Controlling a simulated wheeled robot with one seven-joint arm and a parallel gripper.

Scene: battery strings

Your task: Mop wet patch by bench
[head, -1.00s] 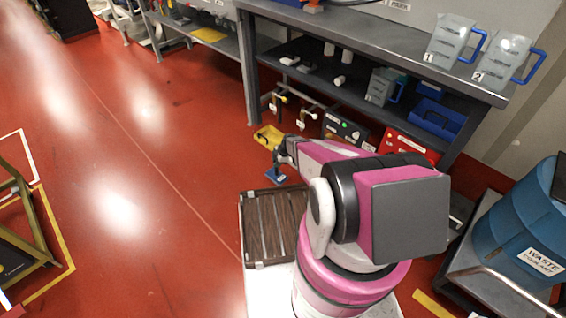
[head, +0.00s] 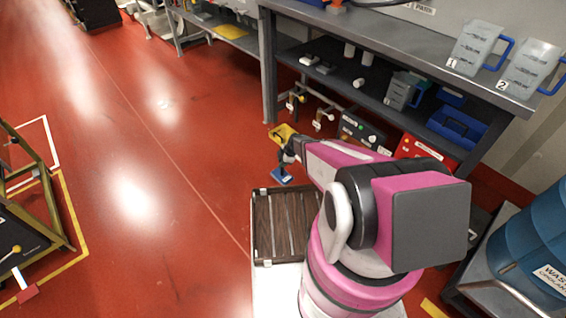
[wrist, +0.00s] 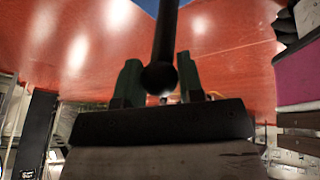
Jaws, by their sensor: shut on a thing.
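My gripper (head: 287,158) reaches low over the red floor in front of the bench (head: 268,75). It is shut on a thin dark handle (wrist: 165,35), whose rounded end shows between the two fingers (wrist: 160,82) in the wrist view. A small blue mop head (head: 281,176) shows just below the gripper in the head view, at or near the floor; contact is unclear. A bit of blue also shows at the top edge of the wrist view. The floor has bright glossy spots, and I cannot tell a wet patch from reflections.
A yellow tray-like item (head: 283,132) lies on the floor just beyond the gripper. Equipment boxes (head: 362,130) stand under the bench. A blue drum (head: 530,245) on a cart is at right, a dark framed stand (head: 40,215) at left. The floor between is open.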

